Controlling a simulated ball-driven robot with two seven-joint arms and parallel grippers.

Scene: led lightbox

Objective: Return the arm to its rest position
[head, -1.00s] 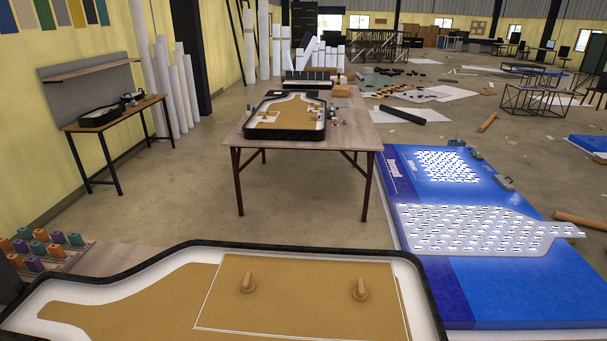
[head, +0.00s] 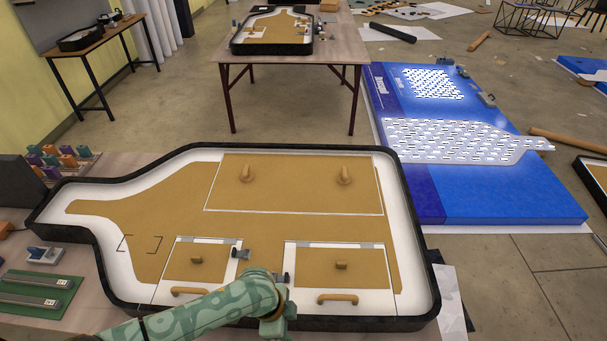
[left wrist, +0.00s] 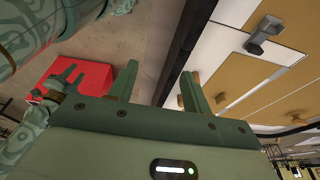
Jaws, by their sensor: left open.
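My left arm (head: 200,315), patterned green, reaches in from the bottom left over the near edge of the black-rimmed lightbox (head: 160,160). In the left wrist view my left gripper (left wrist: 160,82) is open, with nothing between its fingers. The tray's dark rim and white floor lie beyond the fingers. In the head view the wrist end is foreshortened and its fingers are hard to make out. In the left wrist view another patterned green arm with small prongs (left wrist: 68,76) shows at the left, apparently my right gripper; its opening is unclear.
A large tan panel (head: 290,182) with two knobs and two smaller panels (head: 197,262) lie in the tray. A green mat (head: 40,292) and coloured blocks (head: 60,158) are at left. A red surface (left wrist: 90,78) is below. A blue board lies on the floor beyond.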

